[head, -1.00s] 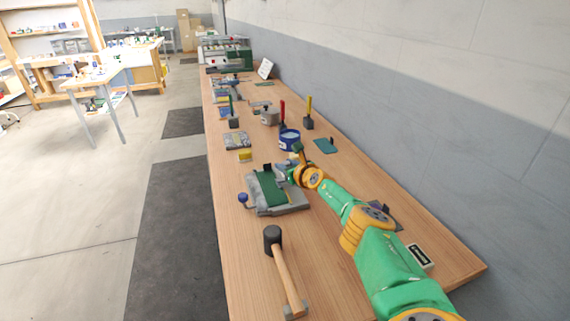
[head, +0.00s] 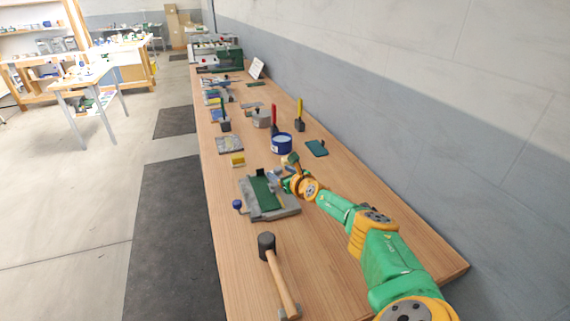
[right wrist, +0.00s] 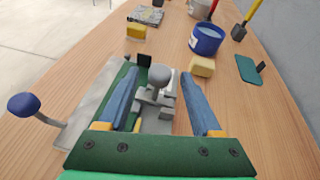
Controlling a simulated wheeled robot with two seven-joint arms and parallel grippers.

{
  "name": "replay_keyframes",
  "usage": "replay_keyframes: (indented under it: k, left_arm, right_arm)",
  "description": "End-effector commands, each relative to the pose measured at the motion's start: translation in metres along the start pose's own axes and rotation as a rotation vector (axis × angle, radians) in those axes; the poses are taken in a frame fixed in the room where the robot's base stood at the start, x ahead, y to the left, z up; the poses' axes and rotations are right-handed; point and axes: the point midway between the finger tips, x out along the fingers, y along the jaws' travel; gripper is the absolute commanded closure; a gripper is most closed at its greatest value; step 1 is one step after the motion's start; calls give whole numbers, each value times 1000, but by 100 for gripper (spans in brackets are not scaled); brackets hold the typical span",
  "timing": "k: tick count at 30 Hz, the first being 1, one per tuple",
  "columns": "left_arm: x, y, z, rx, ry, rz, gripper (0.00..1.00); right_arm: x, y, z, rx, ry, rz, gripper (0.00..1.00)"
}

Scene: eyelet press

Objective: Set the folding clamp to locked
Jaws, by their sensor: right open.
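A grey fixture (head: 283,213) with a long green strip (head: 262,192) stands on the bench, with a blue ball-ended lever (head: 238,205) out to its left. The ball also shows in the right wrist view (right wrist: 22,105). A grey round knob (right wrist: 157,77) on a small grey mechanism (right wrist: 155,112) sits at the fixture's right side; it appears to be the folding clamp. My right gripper (head: 283,183) is open, its blue fingers on either side of the knob in the right wrist view (right wrist: 159,80), with visible gaps. The left gripper is out of view.
A mallet (head: 281,276) lies in front of the fixture. A blue tin (head: 281,143), a yellow block (head: 238,160), a sponge-like block (right wrist: 202,66) and a teal plate (head: 316,148) stand behind it. The wall runs along the right.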

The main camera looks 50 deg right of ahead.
Motion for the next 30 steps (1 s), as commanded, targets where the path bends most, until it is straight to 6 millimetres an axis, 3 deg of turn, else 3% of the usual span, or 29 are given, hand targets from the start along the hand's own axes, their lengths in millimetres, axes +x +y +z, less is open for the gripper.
replay_keyframes:
  k: [1, 3, 9, 24, 26, 30]
  left_arm:
    - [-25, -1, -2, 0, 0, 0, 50]
    - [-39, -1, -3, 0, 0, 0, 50]
    - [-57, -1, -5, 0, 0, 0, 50]
    - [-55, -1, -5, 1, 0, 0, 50]
    - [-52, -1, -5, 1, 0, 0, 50]
    - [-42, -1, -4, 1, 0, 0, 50]
  right_arm:
    - [-13, -2, 11, -6, 5, 1, 34]
    - [-23, -2, 10, -4, 4, 0, 34]
    - [-44, -1, 4, -1, 2, 0, 34]
    - [-46, 0, 0, 6, -1, 1, 34]
    - [-43, 7, 3, 41, -11, 14, 34]
    - [-34, 43, 23, 256, -51, 99, 34]
